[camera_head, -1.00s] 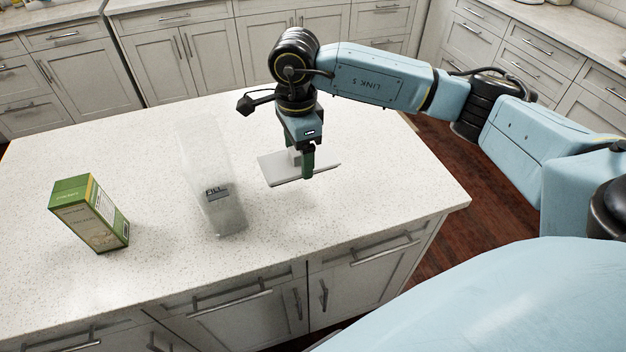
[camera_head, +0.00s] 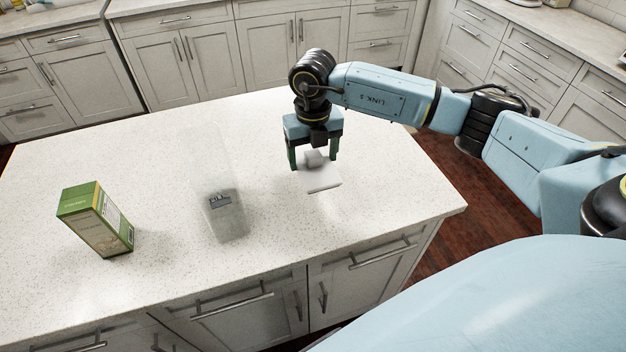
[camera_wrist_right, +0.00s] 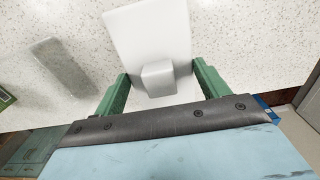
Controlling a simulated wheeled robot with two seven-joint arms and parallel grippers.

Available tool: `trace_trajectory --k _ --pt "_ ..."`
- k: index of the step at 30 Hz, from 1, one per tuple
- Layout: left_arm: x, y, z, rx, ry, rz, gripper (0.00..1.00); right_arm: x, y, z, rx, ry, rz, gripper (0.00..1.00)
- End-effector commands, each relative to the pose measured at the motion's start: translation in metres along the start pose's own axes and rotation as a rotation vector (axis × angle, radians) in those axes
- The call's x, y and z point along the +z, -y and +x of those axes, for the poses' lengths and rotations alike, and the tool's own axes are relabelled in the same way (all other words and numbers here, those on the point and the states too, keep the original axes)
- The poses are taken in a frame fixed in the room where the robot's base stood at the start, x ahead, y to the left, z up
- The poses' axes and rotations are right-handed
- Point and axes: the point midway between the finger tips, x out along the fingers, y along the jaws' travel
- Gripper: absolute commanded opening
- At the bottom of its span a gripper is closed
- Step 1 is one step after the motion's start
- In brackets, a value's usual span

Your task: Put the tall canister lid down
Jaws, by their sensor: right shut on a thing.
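The tall canister lid (camera_head: 322,181) is a light grey flat plate with a block-shaped knob. In the right wrist view the lid (camera_wrist_right: 150,35) extends away from my gripper, knob nearest. My right gripper (camera_head: 313,162) points down with its green fingers at opposite sides of the lid, shut on it; in the wrist view gaps show between the fingers and the knob. The lid is over the counter near its front; whether it touches the surface is unclear. The tall clear canister (camera_head: 222,212) with a FILL label is left of the lid. My left gripper is out of view.
A green carton (camera_head: 95,222) stands on the left of the speckled white counter (camera_head: 380,190). Bare counter lies right of the lid and behind the canister. The counter's front edge is close to the lid.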

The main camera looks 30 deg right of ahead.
Motion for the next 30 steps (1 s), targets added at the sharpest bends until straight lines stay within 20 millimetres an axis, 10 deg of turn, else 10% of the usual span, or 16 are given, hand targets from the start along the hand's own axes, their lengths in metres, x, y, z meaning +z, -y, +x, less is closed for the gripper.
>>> trace_trajectory --k 16,28,29,30 --pt "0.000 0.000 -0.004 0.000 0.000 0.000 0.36 0.000 -0.001 0.068 0.001 -0.001 -0.003 0.50" --pt "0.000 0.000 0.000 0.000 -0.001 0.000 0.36 0.000 0.000 0.075 0.001 0.001 -0.004 0.50" --pt "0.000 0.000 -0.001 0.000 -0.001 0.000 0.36 0.000 0.000 0.075 0.001 0.001 -0.004 0.77" --pt "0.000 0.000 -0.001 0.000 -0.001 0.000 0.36 0.000 0.000 0.074 0.001 0.001 -0.004 0.82"
